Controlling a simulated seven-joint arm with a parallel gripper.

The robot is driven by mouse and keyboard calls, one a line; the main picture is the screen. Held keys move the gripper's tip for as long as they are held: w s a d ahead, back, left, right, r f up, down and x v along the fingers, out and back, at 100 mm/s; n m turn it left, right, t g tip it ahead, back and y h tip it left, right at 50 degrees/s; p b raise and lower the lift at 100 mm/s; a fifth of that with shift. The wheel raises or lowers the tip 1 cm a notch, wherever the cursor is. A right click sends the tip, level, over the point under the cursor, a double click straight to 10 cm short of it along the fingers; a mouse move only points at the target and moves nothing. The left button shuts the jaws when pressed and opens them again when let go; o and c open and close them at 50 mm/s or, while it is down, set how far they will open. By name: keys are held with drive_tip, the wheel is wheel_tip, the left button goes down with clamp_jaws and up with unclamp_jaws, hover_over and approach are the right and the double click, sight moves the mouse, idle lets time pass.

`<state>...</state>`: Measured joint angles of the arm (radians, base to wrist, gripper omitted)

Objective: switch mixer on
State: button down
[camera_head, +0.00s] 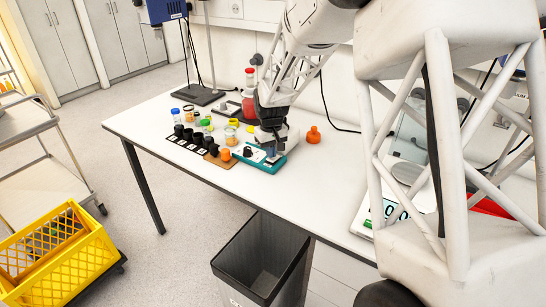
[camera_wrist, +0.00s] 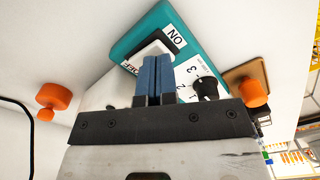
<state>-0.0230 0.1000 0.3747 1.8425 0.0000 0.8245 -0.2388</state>
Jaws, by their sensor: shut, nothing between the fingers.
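The mixer (camera_head: 264,165) is a teal box with a white top panel, on the white bench under my gripper (camera_head: 271,152). In the wrist view the mixer (camera_wrist: 128,38) shows an ON label, a partly covered OFF label, and a black knob (camera_wrist: 205,88) beside a numbered dial. A rocker switch (camera_wrist: 150,50) with a pale face lies between the labels. My gripper (camera_wrist: 158,62) is shut and empty, its blue fingertips pointing at the switch area. The fingers hide part of the switch, and I cannot tell whether they touch it.
An orange stopper-like piece (camera_head: 313,135) stands right of the mixer. Several black-capped containers (camera_head: 188,134) and coloured-lid jars stand to the left. A red bottle (camera_head: 249,104) stands behind. A dark bin (camera_head: 262,262) is below the bench's front edge.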

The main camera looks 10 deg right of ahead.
drive_tip(key=shift+f, duration=0.65)
idle(0.6)
drive_tip(key=shift+r, duration=3.5)
drive_tip(key=shift+s+r, duration=0.25)
drive_tip(key=s+r+m, duration=0.1)
drive_tip(key=s+r, duration=0.3)
drive_tip(key=s, duration=0.3)
drive_tip(key=s+d+r+t, duration=0.1)
drive_tip(key=s+r, duration=0.2)
drive_tip(key=s, duration=0.4)
drive_tip(key=s+r+m, duration=0.1)
drive_tip(key=s+r, duration=0.3)
drive_tip(key=s, duration=0.3)
drive_tip(key=s+d+m+t, duration=0.1)
drive_tip(key=s, duration=2)
drive_tip(key=shift+s+f+t, duration=0.15)
drive_tip(key=shift+f+t, duration=0.15)
